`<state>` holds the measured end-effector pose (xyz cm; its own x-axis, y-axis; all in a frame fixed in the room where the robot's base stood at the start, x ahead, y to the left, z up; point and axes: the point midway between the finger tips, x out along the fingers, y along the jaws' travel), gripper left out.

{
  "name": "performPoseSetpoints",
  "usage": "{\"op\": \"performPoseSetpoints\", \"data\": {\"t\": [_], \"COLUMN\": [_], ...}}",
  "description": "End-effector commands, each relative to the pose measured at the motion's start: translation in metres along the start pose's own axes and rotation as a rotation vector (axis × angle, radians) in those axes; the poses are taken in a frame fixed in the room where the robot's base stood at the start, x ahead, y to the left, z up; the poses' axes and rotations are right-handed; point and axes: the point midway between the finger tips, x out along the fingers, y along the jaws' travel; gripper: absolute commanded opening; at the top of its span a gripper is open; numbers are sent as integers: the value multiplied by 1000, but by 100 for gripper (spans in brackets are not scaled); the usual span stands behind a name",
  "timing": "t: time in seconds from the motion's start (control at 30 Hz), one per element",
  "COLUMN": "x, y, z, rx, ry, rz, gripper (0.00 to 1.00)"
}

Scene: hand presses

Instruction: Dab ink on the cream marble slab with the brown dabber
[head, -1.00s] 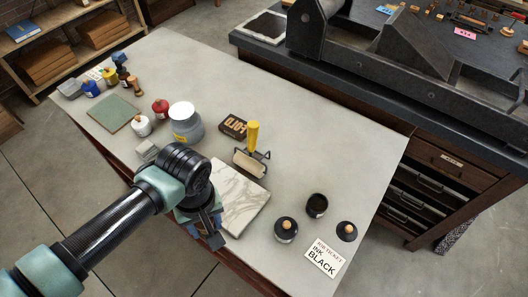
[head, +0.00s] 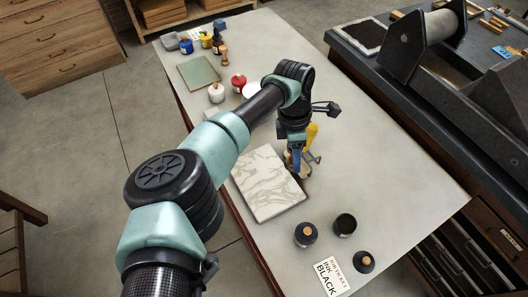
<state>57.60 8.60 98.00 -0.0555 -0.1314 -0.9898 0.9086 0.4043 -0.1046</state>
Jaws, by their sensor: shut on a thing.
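The cream marble slab (head: 268,185), pale with grey veins, lies flat on the table near its left edge in the head view. My gripper (head: 294,165) points down by the slab's far right corner, next to the brayer with the yellow handle (head: 312,133). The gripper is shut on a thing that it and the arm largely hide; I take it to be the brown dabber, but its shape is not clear. Whether it touches the slab or the table cannot be told. An open black ink jar (head: 345,225) stands right of the slab.
A dark jar with a wooden knob (head: 305,235), a dark lid with a knob (head: 363,262) and a card reading BLACK (head: 333,273) lie at the near end. A press (head: 440,60) stands on the right bench.

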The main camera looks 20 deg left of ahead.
Motion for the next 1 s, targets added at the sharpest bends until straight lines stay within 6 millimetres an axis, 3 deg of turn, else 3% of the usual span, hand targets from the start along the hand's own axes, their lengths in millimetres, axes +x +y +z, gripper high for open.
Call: {"op": "performPoseSetpoints", "data": {"t": [0.03, 0.2, 0.4, 0.6, 1.0], "x": [0, 9, 22, 28, 54], "y": [6, 22, 28, 29, 31], "z": [-10, -41, -68, -80, -84], "rx": [-165, -645, -1029, -1200, -1220], "ry": [-29, -109, -175, -203, -206], "rz": [8, 54, 105, 132, 135], "gripper": [0, 0, 0, 0, 0]}}
